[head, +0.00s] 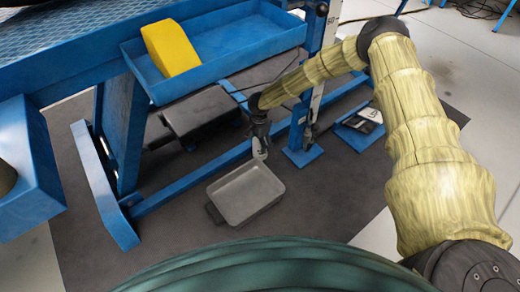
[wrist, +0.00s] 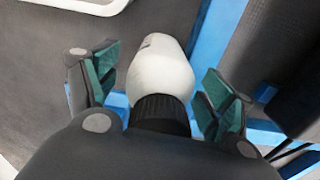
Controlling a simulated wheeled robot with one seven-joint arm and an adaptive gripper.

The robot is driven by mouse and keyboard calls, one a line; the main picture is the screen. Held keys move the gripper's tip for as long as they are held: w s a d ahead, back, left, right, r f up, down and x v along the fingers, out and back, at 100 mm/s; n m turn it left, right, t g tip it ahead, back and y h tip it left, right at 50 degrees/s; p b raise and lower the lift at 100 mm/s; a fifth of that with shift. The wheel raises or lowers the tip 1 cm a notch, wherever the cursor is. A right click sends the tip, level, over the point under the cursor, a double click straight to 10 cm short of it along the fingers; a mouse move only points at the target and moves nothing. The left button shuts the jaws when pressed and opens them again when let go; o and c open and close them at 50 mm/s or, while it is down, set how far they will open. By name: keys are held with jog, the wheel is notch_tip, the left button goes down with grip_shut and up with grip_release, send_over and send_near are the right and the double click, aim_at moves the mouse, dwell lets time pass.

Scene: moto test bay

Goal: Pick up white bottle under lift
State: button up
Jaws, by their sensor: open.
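A white bottle (wrist: 160,73) with a black cap (wrist: 159,114) lies between the open fingers of my gripper (wrist: 152,90) in the wrist view. Its cap end points toward the palm, and gaps show between the bottle and the green finger pads on both sides. In the head view my gripper (head: 260,142) reaches down by the base of the blue lift (head: 160,195). A small white part of the bottle (head: 261,153) shows there, the rest hidden by my gripper.
A grey metal tray (head: 244,194) lies on the dark mat just in front of my gripper. The lift's blue lower beam runs behind it. A blue side tray (head: 230,45) with a yellow block (head: 171,47) hangs above. The mat's front right is clear.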

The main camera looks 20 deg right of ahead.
jog(key=shift+f, duration=0.15)
jog(key=c, duration=1.3)
jog(key=shift+c, duration=0.2)
